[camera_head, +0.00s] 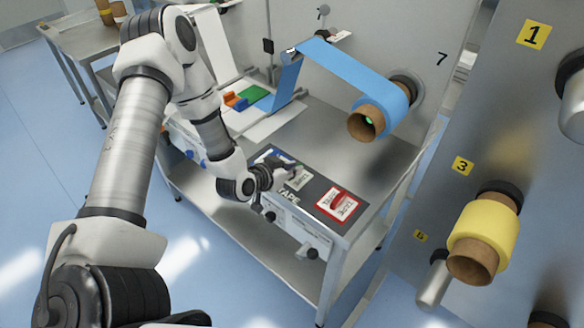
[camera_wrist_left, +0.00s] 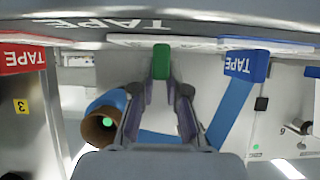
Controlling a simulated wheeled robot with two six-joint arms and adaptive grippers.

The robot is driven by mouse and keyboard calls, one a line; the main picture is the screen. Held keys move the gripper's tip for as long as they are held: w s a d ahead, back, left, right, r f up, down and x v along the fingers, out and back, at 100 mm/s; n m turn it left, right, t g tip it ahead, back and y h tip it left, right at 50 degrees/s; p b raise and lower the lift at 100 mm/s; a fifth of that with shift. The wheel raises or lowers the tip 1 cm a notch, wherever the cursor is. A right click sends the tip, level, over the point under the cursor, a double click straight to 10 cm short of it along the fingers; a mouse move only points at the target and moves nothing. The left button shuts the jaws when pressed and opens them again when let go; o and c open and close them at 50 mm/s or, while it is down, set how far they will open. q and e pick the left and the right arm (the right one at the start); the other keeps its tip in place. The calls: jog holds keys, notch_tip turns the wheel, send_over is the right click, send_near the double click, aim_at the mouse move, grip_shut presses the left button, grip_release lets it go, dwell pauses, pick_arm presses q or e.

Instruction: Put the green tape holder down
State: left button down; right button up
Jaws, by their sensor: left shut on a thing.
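My left gripper (camera_head: 283,172) reaches over the dark mat (camera_head: 318,188) on the machine table. In the left wrist view my left gripper (camera_wrist_left: 161,78) is shut on the green tape holder (camera_wrist_left: 161,62), gripping its green end. The holder's green part is hidden in the head view; a white label (camera_head: 299,181) shows beside the fingers. Whether the holder touches the mat cannot be told. The red tape holder (camera_head: 338,204) lies on the mat to the right, and the blue tape holder (camera_wrist_left: 246,65) shows in the wrist view. My right gripper is out of view.
A blue web runs from a roll (camera_head: 381,110) above the table to a roller. Orange, green and blue pieces (camera_head: 246,98) lie behind my gripper. A yellow roll (camera_head: 483,235) sticks out at the right. Bare metal tabletop (camera_head: 340,150) lies behind the mat.

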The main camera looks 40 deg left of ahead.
pick_arm(q)
jog(key=shift+d, duration=0.1)
jog(key=c, duration=1.2)
grip_release()
jog(key=shift+r, duration=0.15)
jog(key=p+v, duration=0.4)
jog(key=v, duration=0.8)
jog(key=s+d+f+g, duration=0.4)
jog(key=s+f, duration=0.1)
jog(key=s, duration=0.1)
jog(key=s+d+f+n+g, duration=0.1)
jog(key=s+d+f+g, duration=0.3)
jog(key=s+f, duration=0.2)
jog(key=s+d+f+g+y, duration=0.1)
jog(key=s+d+f+g, duration=0.3)
jog(key=s+f, duration=0.1)
jog(key=shift+s+d+f, duration=0.1)
jog(key=shift+s+f, duration=0.2)
jog(key=shift+s, duration=0.25)
